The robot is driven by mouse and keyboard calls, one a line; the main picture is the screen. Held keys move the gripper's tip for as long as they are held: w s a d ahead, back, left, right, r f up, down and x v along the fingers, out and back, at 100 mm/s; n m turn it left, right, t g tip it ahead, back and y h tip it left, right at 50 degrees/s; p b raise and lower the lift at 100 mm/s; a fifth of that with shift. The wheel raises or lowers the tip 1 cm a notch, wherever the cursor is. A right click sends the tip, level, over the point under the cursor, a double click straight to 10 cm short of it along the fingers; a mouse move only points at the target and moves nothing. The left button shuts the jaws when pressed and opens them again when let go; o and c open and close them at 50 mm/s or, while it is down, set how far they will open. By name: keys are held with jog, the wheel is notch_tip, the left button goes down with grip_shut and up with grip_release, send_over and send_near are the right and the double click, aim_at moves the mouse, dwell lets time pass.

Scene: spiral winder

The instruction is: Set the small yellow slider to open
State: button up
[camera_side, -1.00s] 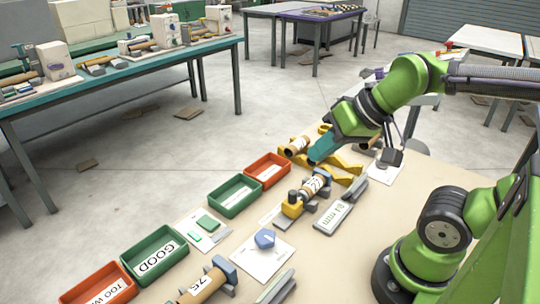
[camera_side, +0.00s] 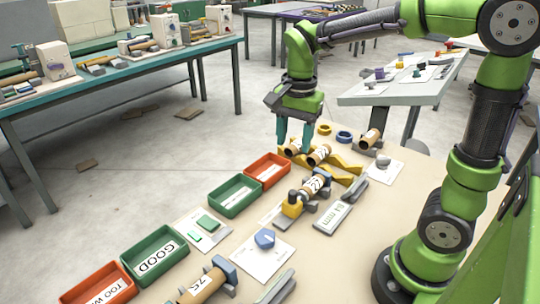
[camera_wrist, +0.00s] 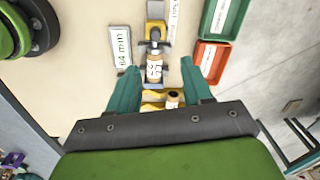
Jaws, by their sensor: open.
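A small yellow block with a dark knob (camera_side: 292,206), which looks like the slider, sits at the near end of a grey measuring fixture on the bench. A labelled cardboard roll (camera_side: 314,184) lies in the fixture beside it. Whether the slider is set open or closed is too small to tell. My gripper (camera_side: 294,146) points down above the yellow rack, behind the fixture. Its teal fingers (camera_wrist: 160,72) are wide apart with nothing held.
Rolls (camera_side: 318,155) rest on the yellow rack (camera_side: 345,173) below my gripper. A "64 mm" display (camera_side: 333,217) stands beside the fixture. Red (camera_side: 267,168) and green (camera_side: 235,195) bins line the left edge.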

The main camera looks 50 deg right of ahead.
aim_at(293, 192)
jog(key=f+m, duration=0.1)
jog(key=f, duration=0.4)
jog(key=f+m, duration=0.1)
jog(key=f, duration=1)
jog(key=shift+s+d+m, duration=0.1)
jog(key=shift+s+m, duration=0.1)
jog(key=shift+m, duration=0.2)
jog(key=shift+c, duration=0.5)
